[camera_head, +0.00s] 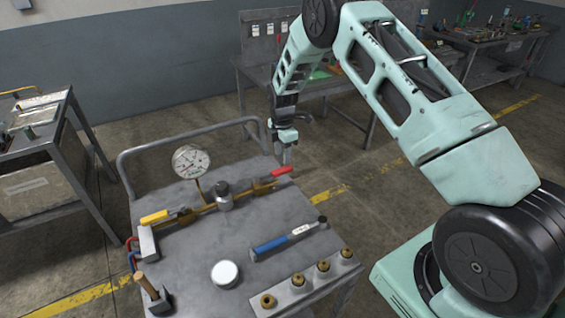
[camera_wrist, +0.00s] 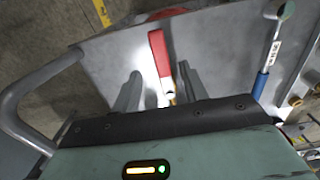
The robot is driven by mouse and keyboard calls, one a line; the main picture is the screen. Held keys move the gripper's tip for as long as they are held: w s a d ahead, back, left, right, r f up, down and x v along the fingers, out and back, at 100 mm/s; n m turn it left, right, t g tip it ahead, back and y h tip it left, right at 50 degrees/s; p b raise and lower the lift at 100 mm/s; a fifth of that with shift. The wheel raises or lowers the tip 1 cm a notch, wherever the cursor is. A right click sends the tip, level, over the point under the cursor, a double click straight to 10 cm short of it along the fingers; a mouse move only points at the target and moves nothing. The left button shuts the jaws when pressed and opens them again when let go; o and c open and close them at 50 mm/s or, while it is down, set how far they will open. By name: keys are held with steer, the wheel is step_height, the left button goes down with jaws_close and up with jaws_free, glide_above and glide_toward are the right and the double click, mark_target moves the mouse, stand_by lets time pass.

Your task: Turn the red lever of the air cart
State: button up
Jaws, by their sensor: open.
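The air cart (camera_head: 190,255) is a grey metal cart with a brass pipe, a round pressure gauge (camera_head: 190,161) and two levers. The red lever (camera_head: 282,171) is at the right end of the pipe, near the cart's far right edge. In the wrist view the red lever (camera_wrist: 159,52) lies ahead of my gripper (camera_wrist: 154,86), its lower end between the two grey fingers. My gripper (camera_head: 286,150) is open, pointing down just above the red lever in the head view. I cannot tell whether a finger touches the lever. The yellow lever (camera_head: 154,217) is at the pipe's left end.
A blue-handled tool (camera_head: 285,241), a white round lid (camera_head: 225,273) and a block with several brass fittings (camera_head: 305,284) are on the cart top. A grey rail (camera_head: 190,137) rises at the far edge. Workbenches stand behind and left.

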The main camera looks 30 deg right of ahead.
mark_target(283, 169)
steer(key=shift+f+p, duration=0.7)
steer(key=shift+f, duration=2.35)
jaws_close()
